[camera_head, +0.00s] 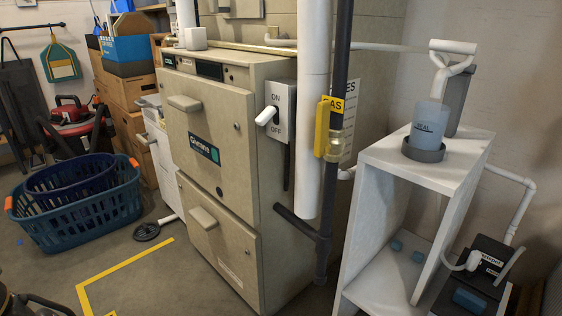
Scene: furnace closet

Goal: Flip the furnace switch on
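The furnace (215,110) is a beige cabinet with two handled panels in the middle of the head view. A grey switch box (281,97) is mounted on its right side, with ON printed above and OFF below. Its white switch lever (267,116) sticks out to the left and tilts slightly downward; I cannot tell for sure which position it is set to. Nothing touches the lever. My gripper is not recognisable in this view.
A yellow gas valve handle (322,127) and vertical pipes (314,90) stand just right of the switch. A white shelf stand (376,180) holds a translucent container (428,122). A blue basket (85,212) sits at left. Floor with yellow tape (125,263) is clear before the furnace.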

